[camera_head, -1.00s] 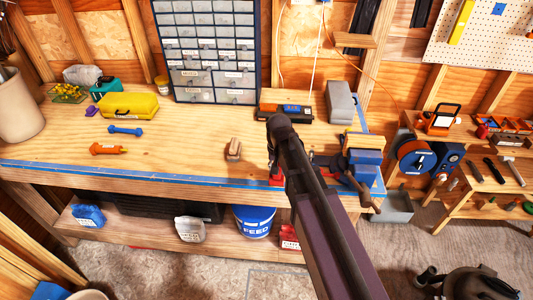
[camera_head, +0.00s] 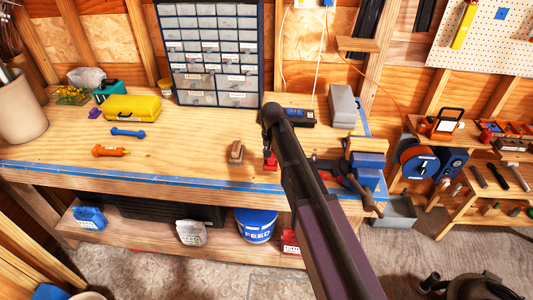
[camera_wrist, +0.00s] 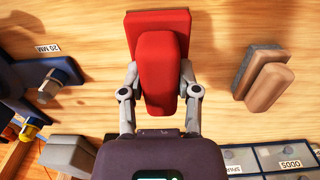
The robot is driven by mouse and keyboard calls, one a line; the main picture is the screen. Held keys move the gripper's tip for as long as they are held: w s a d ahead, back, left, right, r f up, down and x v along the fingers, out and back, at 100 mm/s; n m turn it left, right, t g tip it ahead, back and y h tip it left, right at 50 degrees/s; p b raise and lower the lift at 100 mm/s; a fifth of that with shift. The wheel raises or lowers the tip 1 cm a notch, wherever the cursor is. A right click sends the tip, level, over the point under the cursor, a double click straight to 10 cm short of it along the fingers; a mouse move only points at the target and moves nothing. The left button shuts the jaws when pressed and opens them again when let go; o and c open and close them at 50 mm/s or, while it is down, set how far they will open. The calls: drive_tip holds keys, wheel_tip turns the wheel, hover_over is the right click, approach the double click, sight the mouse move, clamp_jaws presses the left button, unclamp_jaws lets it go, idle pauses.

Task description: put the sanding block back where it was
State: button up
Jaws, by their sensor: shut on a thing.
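My gripper (camera_wrist: 160,85) is shut on a red sanding block (camera_wrist: 163,60), a flat red base with a rounded red grip along it. In the head view the red block (camera_head: 270,161) shows small beneath my arm, over the bench near its front edge. Whether it touches the bench top cannot be told. My arm hides most of the gripper there. A brown block on a grey base (camera_head: 236,152) stands close by to the left; in the wrist view this brown block (camera_wrist: 264,78) is to the right, apart from the held one.
A blue vise (camera_head: 364,168) is to the right. Behind are a drawer cabinet (camera_head: 210,50), a blue-faced device (camera_head: 300,116) and a grey block (camera_head: 343,105). A yellow case (camera_head: 131,107) is further left.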

drive_tip(key=w, duration=0.1)
drive_tip(key=w+a, duration=0.1)
drive_tip(key=w, duration=0.1)
drive_tip(key=w+a, duration=0.1)
drive_tip(key=shift+w+f, duration=0.25)
drive_tip(key=shift+w, duration=0.15)
drive_tip(key=shift+w+a, duration=0.15)
drive_tip(key=shift+w, duration=0.35)
drive_tip(key=shift+w+a+f+b, duration=0.15)
drive_tip(key=shift+f+b, duration=0.2)
drive_tip(key=shift+b, duration=0.2)
drive_tip(key=shift+f+b, duration=1.45)
drive_tip(key=shift+f, duration=0.05)
drive_tip(key=shift+f, duration=0.1)
drive_tip(key=o, duration=1)
drive_tip(key=shift+r, duration=0.2)
wheel_tip(320, 180, up, 12)
drive_tip(key=p, duration=1.2)
